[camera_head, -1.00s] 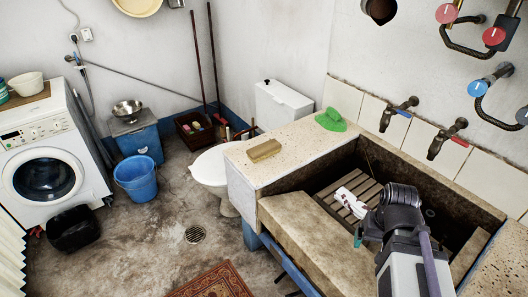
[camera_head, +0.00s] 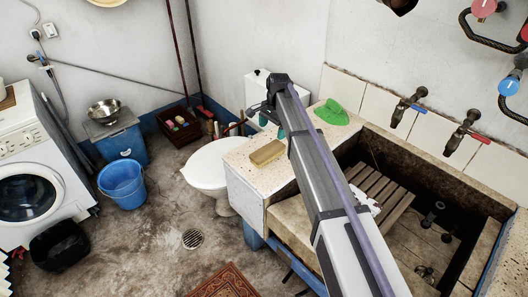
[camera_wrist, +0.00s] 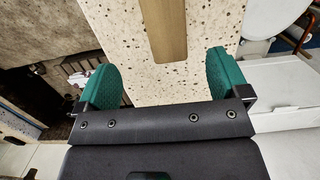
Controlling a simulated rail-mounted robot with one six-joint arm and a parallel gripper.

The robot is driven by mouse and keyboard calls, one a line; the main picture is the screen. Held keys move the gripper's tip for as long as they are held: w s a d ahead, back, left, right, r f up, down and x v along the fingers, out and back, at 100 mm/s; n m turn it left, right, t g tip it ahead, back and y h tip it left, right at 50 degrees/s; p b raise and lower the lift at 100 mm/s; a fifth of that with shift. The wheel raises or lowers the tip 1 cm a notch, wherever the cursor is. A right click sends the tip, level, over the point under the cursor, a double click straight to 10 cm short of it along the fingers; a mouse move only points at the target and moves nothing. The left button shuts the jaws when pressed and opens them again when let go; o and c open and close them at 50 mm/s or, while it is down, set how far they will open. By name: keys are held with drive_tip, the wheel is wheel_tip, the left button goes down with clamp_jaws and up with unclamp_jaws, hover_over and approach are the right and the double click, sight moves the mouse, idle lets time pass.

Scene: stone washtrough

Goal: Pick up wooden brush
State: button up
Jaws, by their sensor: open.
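The wooden brush (camera_head: 267,152) lies on the speckled stone counter (camera_head: 250,175), left of the green cloth. It looks like a tan oblong block. In the wrist view its plain wooden face (camera_wrist: 167,28) runs in from the top edge, in line with the gap between my fingers. My gripper (camera_head: 270,123) is in the air near the brush, towards the toilet cistern in the head view. Its two green fingers (camera_wrist: 163,58) stand wide apart in the wrist view, with nothing between them. Part of the brush is outside the wrist view.
A green cloth (camera_head: 332,112) lies on the counter by the tiled wall. Right of the brush is the deep stone trough, with a slatted wooden rack (camera_head: 378,190) inside. Two taps (camera_head: 409,106) stick out from the wall above it. The toilet (camera_head: 207,167) stands left of the counter.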

sight(268, 149)
drive_tip(key=f+b, duration=0.1)
drive_tip(key=f, duration=0.1)
drive_tip(key=f+b, duration=0.4)
drive_tip(key=shift+s+a, duration=0.15)
drive_tip(key=shift+a, duration=0.15)
drive_tip(key=f+b, duration=0.3)
drive_tip(key=a+f+b, duration=0.1)
drive_tip(key=f+b, duration=0.1)
drive_tip(key=shift+s+f, duration=0.15)
drive_tip(key=shift+s, duration=0.05)
drive_tip(key=shift+r, duration=0.3)
drive_tip(key=shift+c, duration=0.2)
drive_tip(key=c, duration=1)
drive_tip(key=shift+o, duration=0.2)
